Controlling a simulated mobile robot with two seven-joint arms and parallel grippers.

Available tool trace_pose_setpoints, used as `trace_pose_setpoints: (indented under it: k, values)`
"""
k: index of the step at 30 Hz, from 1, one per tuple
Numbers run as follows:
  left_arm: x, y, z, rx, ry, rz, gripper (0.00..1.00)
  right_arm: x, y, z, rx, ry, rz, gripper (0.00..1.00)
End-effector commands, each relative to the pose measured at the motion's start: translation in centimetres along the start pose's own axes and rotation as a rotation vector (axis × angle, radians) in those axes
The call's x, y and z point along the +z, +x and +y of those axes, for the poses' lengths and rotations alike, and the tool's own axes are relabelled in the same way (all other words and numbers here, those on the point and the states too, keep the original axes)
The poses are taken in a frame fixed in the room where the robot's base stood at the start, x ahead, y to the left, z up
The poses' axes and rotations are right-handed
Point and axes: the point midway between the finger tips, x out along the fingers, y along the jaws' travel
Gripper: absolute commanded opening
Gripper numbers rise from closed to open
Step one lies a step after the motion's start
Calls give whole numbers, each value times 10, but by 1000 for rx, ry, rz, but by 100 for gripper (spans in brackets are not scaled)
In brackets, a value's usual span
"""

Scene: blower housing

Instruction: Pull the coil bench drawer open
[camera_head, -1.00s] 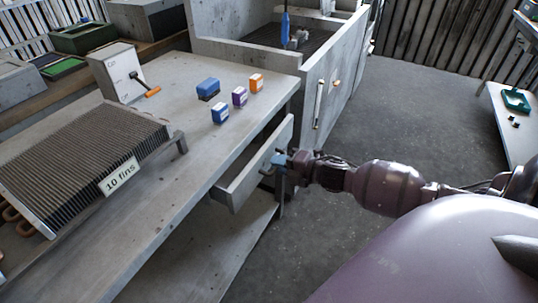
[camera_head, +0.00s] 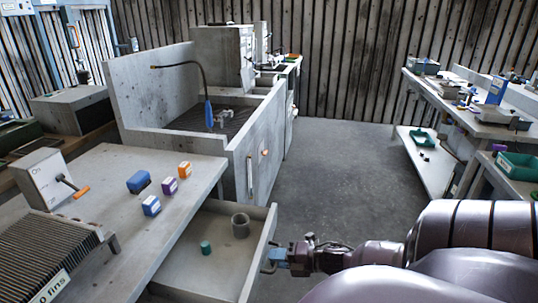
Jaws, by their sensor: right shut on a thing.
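The coil bench (camera_head: 140,209) stands at the left, and its drawer (camera_head: 193,259) is pulled well out on the right side. Inside the drawer are a grey hollow cylinder (camera_head: 240,226) and a small green cylinder (camera_head: 206,247). My right gripper (camera_head: 277,257) is at the drawer's front, shut on the drawer handle (camera_head: 268,266). The gripper partly hides the handle. My left gripper is not in view.
On the bench top are blue, purple and orange boxes (camera_head: 170,186), a finned coil (camera_head: 45,250) and a grey box with an orange-ended lever (camera_head: 48,179). A walled grey basin (camera_head: 240,150) stands behind. Open floor (camera_head: 345,170) lies to the right, before other benches (camera_head: 480,122).

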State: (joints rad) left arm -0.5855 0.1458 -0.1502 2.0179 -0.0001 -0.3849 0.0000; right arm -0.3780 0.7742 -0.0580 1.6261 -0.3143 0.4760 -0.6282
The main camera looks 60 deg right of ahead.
Motion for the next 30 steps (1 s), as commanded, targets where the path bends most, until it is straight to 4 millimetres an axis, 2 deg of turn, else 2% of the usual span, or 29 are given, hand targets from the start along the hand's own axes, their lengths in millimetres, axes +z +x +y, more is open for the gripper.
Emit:
trace_pose_setpoints:
  k: [11, 12, 17, 26, 30]
  values:
    - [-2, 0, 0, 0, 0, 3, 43, 0, -2, 0, 1, 0, 1, 0]
    - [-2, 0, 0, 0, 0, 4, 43, 0, -2, 0, 1, 0, 1, 14]
    - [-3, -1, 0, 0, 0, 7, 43, 0, -2, 0, 1, 0, 1, 37]
    - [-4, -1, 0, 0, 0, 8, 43, 0, -3, 0, 0, 0, 0, 37]
    - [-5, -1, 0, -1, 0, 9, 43, 0, -14, -1, -1, 0, -2, 37]
